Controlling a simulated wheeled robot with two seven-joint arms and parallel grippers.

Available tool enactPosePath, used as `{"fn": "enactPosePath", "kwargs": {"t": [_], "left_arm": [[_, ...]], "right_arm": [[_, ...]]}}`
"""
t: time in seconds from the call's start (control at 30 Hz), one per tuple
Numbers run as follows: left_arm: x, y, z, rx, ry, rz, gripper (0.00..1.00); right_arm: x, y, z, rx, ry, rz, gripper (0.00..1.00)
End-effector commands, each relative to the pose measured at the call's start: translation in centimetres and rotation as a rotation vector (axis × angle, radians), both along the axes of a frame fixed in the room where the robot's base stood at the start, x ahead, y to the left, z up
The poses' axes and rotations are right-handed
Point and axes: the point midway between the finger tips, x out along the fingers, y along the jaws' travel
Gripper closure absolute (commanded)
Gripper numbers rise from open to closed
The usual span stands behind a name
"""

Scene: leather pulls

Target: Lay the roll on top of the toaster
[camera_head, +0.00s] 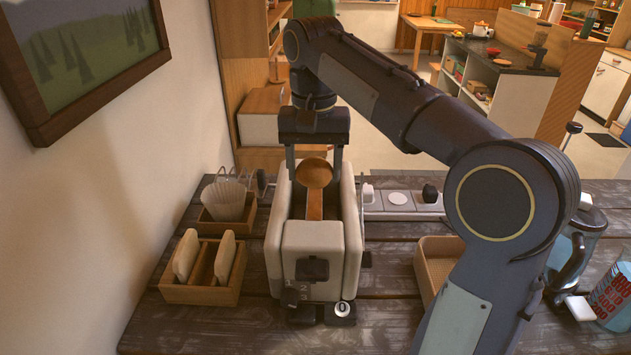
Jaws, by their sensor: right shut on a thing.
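The cream toaster (313,237) stands upright on the dark wooden table, its dark lever and a round knob on the near end. My right gripper (314,166) points down over the far part of the toaster. It is shut on the round brown roll (314,174), with one finger on each side. The roll is over the toaster's top, between its raised sides; I cannot tell whether it touches the top. A brown strip (314,205) shows in the toaster's top just in front of the roll. My left gripper is out of view.
A wooden rack with two bread slices (224,257) and a box with a ribbed cup (225,202) stand left of the toaster. A power strip (397,200), a wooden tray (434,258), a glass jug (574,252) and a blue can (612,296) are to the right.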

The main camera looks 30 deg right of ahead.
Motion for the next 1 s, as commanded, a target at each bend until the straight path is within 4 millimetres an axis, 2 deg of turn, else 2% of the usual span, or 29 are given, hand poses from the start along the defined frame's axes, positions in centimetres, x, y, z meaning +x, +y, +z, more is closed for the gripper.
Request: {"fn": "enactPosePath", "kwargs": {"t": [0.3,0.5,0.9,0.93,1.0], "left_arm": [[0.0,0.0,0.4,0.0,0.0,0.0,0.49],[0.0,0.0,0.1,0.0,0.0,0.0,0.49],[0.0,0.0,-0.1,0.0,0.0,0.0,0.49],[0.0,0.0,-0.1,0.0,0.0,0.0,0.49],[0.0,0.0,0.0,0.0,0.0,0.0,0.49]], "right_arm": [[1.8,-1.3,-2.7,-0.001,0.003,-0.003,0.53],[1.7,-1.2,-5.4,0.001,0.001,0.0,0.53],[1.7,-1.2,-6.0,0.001,-0.001,-0.001,0.53],[1.7,-1.2,-6.0,0.001,-0.001,0.0,0.39],[1.7,-1.2,-5.9,0.001,-0.001,0.0,0.29]]}}
